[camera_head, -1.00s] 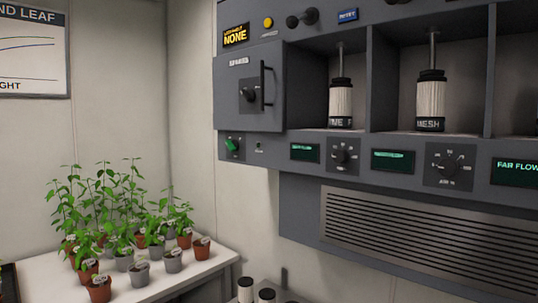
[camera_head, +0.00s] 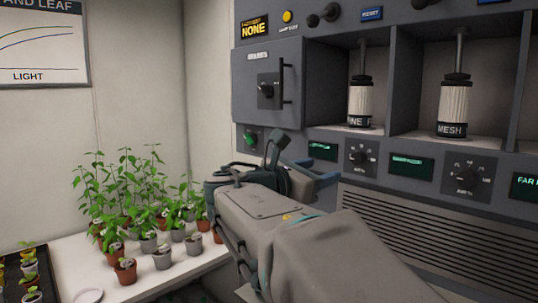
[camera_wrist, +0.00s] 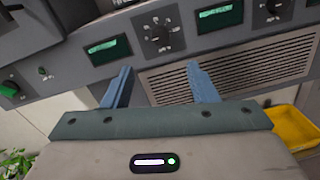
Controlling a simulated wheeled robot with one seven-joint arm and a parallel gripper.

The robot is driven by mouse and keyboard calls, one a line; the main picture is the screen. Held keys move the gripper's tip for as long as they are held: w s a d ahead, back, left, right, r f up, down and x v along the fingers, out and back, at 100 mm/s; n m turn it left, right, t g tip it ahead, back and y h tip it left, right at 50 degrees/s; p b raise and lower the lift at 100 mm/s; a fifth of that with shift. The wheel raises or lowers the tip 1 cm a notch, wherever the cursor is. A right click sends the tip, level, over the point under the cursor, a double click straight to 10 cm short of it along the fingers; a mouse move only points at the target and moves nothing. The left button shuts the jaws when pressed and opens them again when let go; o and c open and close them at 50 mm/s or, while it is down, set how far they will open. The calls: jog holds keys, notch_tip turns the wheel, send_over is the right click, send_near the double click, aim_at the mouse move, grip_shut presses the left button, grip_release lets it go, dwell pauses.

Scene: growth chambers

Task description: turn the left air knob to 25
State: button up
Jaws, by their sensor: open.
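The left air knob (camera_head: 360,157) is a dark round dial with a white scale on the grey panel, below the left chamber bay. It also shows in the wrist view (camera_wrist: 157,35), ahead of and above the fingertips; its exact reading is too small to tell. My gripper (camera_wrist: 163,80) is open and empty, with its two blue fingers apart and pointing toward the panel. In the head view my gripper (camera_head: 308,162) is left of the knob and clear of it. A second air knob (camera_head: 466,180) sits farther right.
Small green displays (camera_head: 322,151) sit beside the knobs. A green knob (camera_head: 250,139) is at the panel's left end, under a door with a handle (camera_head: 287,83). A vent grille (camera_wrist: 222,72) lies below the knobs. Potted plants (camera_head: 125,270) stand on a white table at left. A yellow bin (camera_wrist: 292,128) is at lower right.

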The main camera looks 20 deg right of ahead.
aim_at(355, 159)
jog(key=p+x, duration=0.3)
jog(key=x, duration=1)
jog(key=shift+w+d, duration=0.15)
jog(key=shift+d, duration=0.15)
jog(key=shift+c, duration=0.3)
jog(key=c, duration=0.9)
